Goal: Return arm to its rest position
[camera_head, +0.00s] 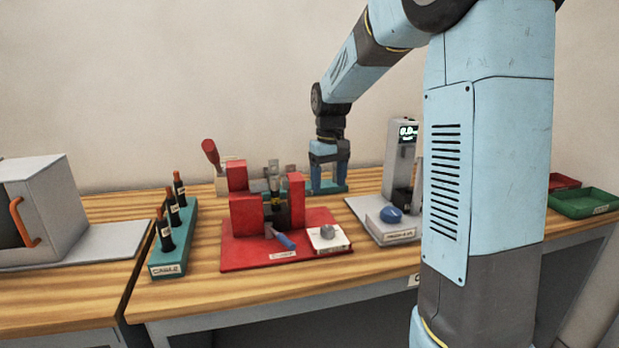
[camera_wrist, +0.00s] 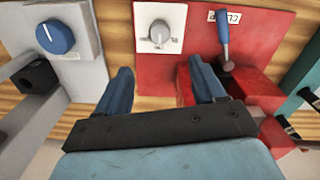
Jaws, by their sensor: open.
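My blue arm reaches over the wooden bench, with my gripper (camera_head: 329,178) pointing down behind the red fixture (camera_head: 238,218). In the wrist view my gripper (camera_wrist: 165,85) shows two blue fingers spread apart with nothing between them. The red base plate of the fixture (camera_wrist: 265,50) lies beyond the fingers. A white knob panel (camera_head: 328,238) and a blue-handled lever (camera_head: 284,240) sit on the red plate.
A grey tester with a display (camera_head: 400,155) and blue knob (camera_head: 391,214) stands right of my gripper. A grey oven (camera_head: 45,195) is at left; green (camera_head: 590,203) and red bins are at far right.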

